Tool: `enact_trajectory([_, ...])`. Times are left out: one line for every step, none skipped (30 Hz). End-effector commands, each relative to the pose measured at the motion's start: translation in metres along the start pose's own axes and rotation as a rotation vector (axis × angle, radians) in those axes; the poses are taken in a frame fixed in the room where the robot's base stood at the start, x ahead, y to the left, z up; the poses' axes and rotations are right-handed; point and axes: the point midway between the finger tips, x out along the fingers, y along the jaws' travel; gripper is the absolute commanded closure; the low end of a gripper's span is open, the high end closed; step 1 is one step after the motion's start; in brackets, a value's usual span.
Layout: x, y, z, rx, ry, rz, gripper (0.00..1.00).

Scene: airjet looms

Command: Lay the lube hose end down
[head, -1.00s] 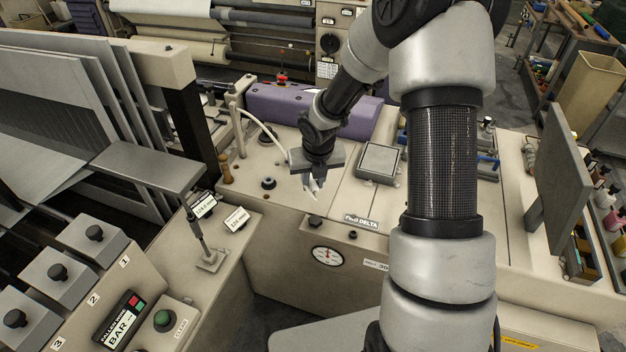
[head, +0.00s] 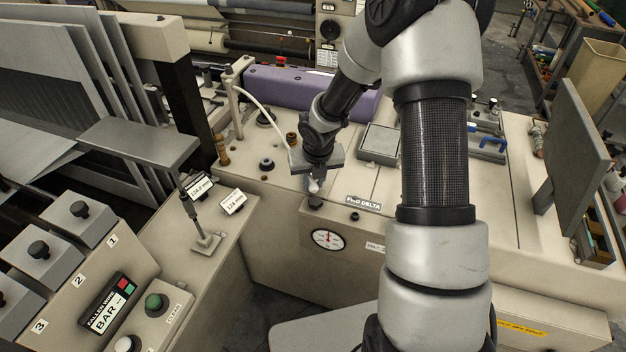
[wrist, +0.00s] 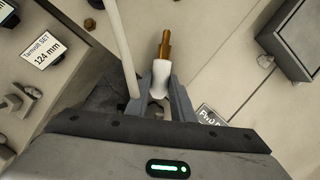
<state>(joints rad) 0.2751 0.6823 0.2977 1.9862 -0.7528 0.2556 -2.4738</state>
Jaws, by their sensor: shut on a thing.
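The lube hose is a thin white tube (head: 262,112) that arcs from a pale post on the machine deck to my gripper. In the wrist view the tube (wrist: 125,45) runs down to the left finger. My gripper (head: 315,183) points down near the deck's front edge; in the wrist view it is shut on the white hose end (wrist: 160,76). A brass tip (wrist: 164,45) shows just beyond the white piece. Whether the hose end touches the deck I cannot tell.
A brass fitting (head: 291,138) and a dark round knob (head: 266,164) stand on the deck left of my gripper. A square grey box (head: 380,142) is at its right. A dark knob (head: 315,203) and a gauge (head: 328,239) are just below it.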

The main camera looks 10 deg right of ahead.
Motion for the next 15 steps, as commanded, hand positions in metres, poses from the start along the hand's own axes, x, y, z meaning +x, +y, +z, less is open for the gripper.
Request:
enact_trajectory([-0.0003,0.0000,0.0003,0.000,-0.001,0.000,1.00])
enact_trajectory([-0.0004,0.0000,0.0004,0.000,-0.001,0.000,1.00])
enact_trajectory([-0.0004,0.0000,0.0003,0.000,-0.001,0.000,1.00])
enact_trajectory([-0.0004,0.0000,0.0003,0.000,0.000,0.000,1.00])
enact_trajectory([-0.0004,0.0000,0.0003,0.000,0.000,0.000,1.00])
enact_trajectory([-0.0003,0.0000,0.0003,0.000,0.000,0.000,1.00])
enact_trajectory([-0.0002,0.0000,0.0002,0.000,0.000,0.000,1.00])
enact_trajectory([0.0000,0.0000,0.0001,0.000,0.000,0.000,1.00])
enact_trajectory([0.0004,0.0000,0.0000,0.000,0.000,0.000,1.00])
enact_trajectory([0.0009,0.0000,-0.0002,0.000,0.000,0.000,1.00])
enact_trajectory([0.0014,0.0000,-0.0003,0.000,0.000,0.000,1.00])
enact_trajectory([0.0023,0.0001,-0.0006,0.000,0.000,0.000,1.00])
enact_trajectory([0.0030,0.0001,-0.0009,0.000,0.000,0.000,1.00])
enact_trajectory([0.0038,0.0001,-0.0011,0.000,0.000,0.000,1.00])
enact_trajectory([0.0048,0.0001,-0.0015,0.000,0.000,0.000,1.00])
